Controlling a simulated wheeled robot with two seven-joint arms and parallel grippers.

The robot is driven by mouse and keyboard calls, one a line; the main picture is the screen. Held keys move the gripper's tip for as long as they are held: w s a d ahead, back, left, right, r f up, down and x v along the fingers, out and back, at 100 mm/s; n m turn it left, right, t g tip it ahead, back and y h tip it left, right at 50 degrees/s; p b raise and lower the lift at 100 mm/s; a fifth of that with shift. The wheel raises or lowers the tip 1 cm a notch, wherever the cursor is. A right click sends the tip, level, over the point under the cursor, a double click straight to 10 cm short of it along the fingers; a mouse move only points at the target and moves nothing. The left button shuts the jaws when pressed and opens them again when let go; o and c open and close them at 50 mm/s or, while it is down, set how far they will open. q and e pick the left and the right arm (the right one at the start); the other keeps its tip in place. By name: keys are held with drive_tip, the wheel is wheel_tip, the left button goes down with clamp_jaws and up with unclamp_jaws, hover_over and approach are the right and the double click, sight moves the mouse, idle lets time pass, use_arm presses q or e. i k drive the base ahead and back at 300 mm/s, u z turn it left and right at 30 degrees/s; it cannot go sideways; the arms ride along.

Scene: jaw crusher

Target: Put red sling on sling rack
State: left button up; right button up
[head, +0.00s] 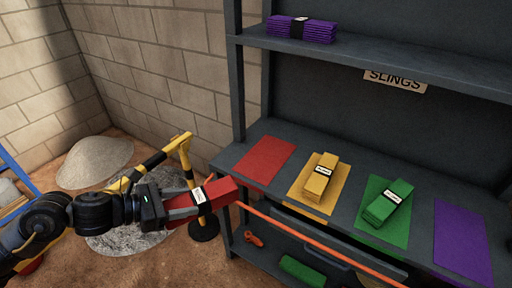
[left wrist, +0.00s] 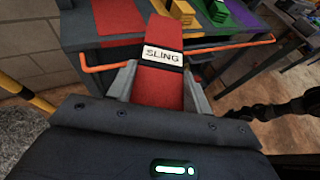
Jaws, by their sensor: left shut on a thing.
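The red sling (head: 221,190) is a folded red bundle with a white label band. My left gripper (head: 190,203) is shut on it and holds it in the air just in front of the rack's left front edge. In the left wrist view the red sling (left wrist: 160,70) sits between the two fingers, its label reading SLING. The sling rack (head: 345,192) is a dark grey shelf with a SLINGS sign. A bare red mat (head: 266,161) lies at the left of its middle shelf, beyond the gripper. My right gripper is not clearly in view.
A yellow sling (head: 321,175) and a green sling (head: 388,205) lie on matching mats. The purple mat (head: 462,243) is bare; purple slings (head: 301,29) lie on the upper shelf. An orange rail (head: 320,246) runs along the front. A yellow-black post (head: 188,165) stands left.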

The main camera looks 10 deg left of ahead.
sight(265, 157)
drive_tip(key=z, duration=0.2)
drive_tip(key=i, duration=0.85)
drive_tip(key=z, duration=0.4)
